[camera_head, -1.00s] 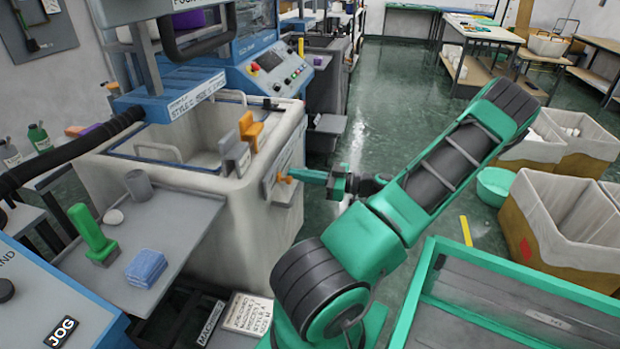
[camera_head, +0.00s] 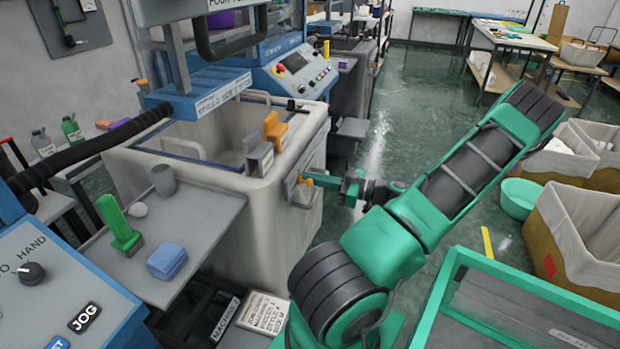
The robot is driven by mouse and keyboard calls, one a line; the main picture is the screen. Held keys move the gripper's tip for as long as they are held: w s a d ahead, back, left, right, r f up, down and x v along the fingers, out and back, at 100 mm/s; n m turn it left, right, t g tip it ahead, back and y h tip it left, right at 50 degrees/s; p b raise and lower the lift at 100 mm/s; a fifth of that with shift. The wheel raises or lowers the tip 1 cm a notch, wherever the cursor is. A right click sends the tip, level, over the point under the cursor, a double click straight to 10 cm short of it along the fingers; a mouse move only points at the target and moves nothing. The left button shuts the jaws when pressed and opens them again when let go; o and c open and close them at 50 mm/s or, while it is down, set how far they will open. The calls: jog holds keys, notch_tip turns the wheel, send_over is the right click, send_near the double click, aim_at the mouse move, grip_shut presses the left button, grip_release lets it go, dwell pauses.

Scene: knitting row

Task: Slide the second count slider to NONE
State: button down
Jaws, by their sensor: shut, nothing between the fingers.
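A small orange slider knob (camera_head: 303,181) sticks out from a grey panel (camera_head: 302,194) on the right outer side of the big pale bin. Which count slider it is, and any NONE marking, I cannot make out. My gripper (camera_head: 320,183) is shut and empty, seen side-on. Its fingertips point left at the orange knob and lie right beside it; whether they touch it I cannot tell.
The pale bin (camera_head: 228,205) stands left of my gripper. A grey side table (camera_head: 200,238) holds a green-handled stamp (camera_head: 118,224), a blue folded cloth (camera_head: 167,260) and a grey cup (camera_head: 163,180). Canvas carts (camera_head: 578,225) stand right. Green floor is open behind my arm.

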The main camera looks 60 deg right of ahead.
aim_at(296, 184)
jog(key=shift+s+a, duration=0.3)
jog(key=shift+a, duration=0.65)
jog(key=shift+s+a, duration=0.25)
jog(key=shift+a, duration=0.7)
jog(key=shift+w+d, duration=0.2)
jog(key=shift+d, duration=0.4)
jog(key=shift+s, duration=0.1)
jog(key=v, duration=0.7)
jog(key=shift+s+d, duration=0.2)
jog(key=shift+s, duration=0.2)
jog(key=shift+s, duration=0.1)
